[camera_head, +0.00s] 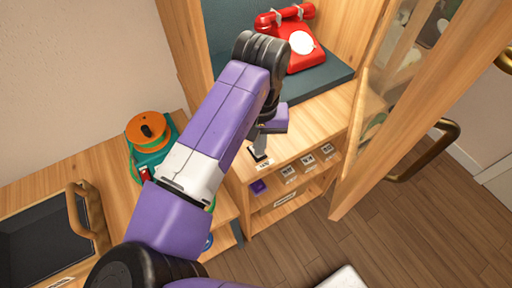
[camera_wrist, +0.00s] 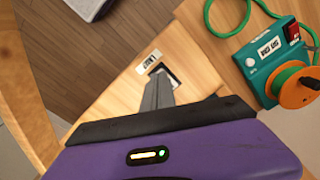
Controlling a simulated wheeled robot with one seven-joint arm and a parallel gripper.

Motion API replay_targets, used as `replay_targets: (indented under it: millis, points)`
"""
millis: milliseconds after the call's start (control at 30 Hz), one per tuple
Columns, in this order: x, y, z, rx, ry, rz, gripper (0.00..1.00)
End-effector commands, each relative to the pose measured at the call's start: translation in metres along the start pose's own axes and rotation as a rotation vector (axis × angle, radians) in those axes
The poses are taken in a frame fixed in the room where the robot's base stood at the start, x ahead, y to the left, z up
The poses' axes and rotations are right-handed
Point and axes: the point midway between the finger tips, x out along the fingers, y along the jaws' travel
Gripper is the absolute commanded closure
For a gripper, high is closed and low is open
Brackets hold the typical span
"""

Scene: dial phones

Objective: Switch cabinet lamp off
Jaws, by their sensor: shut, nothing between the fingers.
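The wooden cabinet (camera_head: 318,125) stands open. A small dark switch-like part (camera_wrist: 166,70) sits on its front ledge beside a white label (camera_wrist: 149,61) that is too small to read for certain. The same label (camera_head: 263,166) shows at the ledge's front edge in the head view. My gripper (camera_head: 260,148) is shut and empty, pointing down at this dark part. In the wrist view its closed fingertips (camera_wrist: 160,80) overlap the dark part's near side; I cannot tell whether they touch it. No lamp is clearly visible.
A red dial phone (camera_head: 294,42) stands on a dark teal shelf behind my gripper. The open glass-paned door (camera_head: 425,95) stands to the right. A teal box with an orange reel (camera_head: 147,130) and a dark panel with a brass handle (camera_head: 84,218) are at left. Labelled cubbies lie below.

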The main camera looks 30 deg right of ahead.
Motion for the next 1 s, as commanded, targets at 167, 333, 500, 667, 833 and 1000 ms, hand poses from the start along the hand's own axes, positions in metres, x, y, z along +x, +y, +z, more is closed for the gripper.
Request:
replay_targets:
  millis: [167,333,500,667,833,1000]
  points:
    - [0.003,0.000,0.000,0.000,0.000,0.000,1.00]
    - [0.005,0.000,0.000,0.000,0.000,0.000,1.00]
    - [0.003,0.000,0.000,-0.001,0.000,0.000,1.00]
    - [-0.008,0.000,0.000,-0.001,0.001,0.000,1.00]
    - [-0.021,0.000,0.000,-0.001,0.001,0.000,1.00]
    - [-0.033,0.000,0.000,-0.001,0.000,0.000,1.00]
